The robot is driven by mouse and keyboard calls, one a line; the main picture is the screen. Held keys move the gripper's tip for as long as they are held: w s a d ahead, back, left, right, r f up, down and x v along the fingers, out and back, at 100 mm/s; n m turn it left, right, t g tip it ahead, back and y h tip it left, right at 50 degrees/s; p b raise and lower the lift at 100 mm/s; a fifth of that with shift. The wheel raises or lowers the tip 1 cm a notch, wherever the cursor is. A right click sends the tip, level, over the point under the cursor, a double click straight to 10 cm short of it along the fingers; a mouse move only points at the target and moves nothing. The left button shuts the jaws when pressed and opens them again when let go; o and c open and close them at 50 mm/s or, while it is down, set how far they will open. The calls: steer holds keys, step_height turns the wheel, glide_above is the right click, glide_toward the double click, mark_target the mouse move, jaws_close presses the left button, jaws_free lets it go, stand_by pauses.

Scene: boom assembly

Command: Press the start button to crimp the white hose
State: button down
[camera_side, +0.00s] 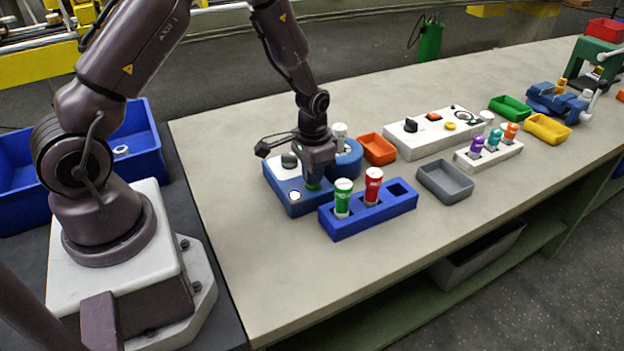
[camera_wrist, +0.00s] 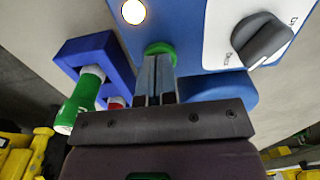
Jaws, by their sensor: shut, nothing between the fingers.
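The blue crimping machine (camera_side: 312,207) has a white panel with a black knob (camera_side: 289,160) and a lit round lamp (camera_side: 295,196); the knob (camera_wrist: 262,40) and lamp (camera_wrist: 133,11) also show in the wrist view. The green start button (camera_wrist: 158,47) is directly at my fingertips, partly covered by them. My gripper (camera_side: 313,182) is shut and empty, pointing down over the button. It seems to touch the button, but how far the button is pressed cannot be told. The white hose (camera_side: 339,131) stands in the round blue crimp head (camera_side: 349,160), partly hidden behind my gripper.
A blue rack (camera_side: 370,217) beside the machine holds a green hose (camera_side: 343,197) and a red hose (camera_side: 373,186), with an empty slot at right. An orange tray (camera_side: 377,149), a grey tray (camera_side: 445,181) and a white control box (camera_side: 432,133) stand farther right. The front table area is clear.

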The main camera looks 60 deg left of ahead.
step_height(320, 180, up, 12)
stand_by(0.6)
stand_by(0.8)
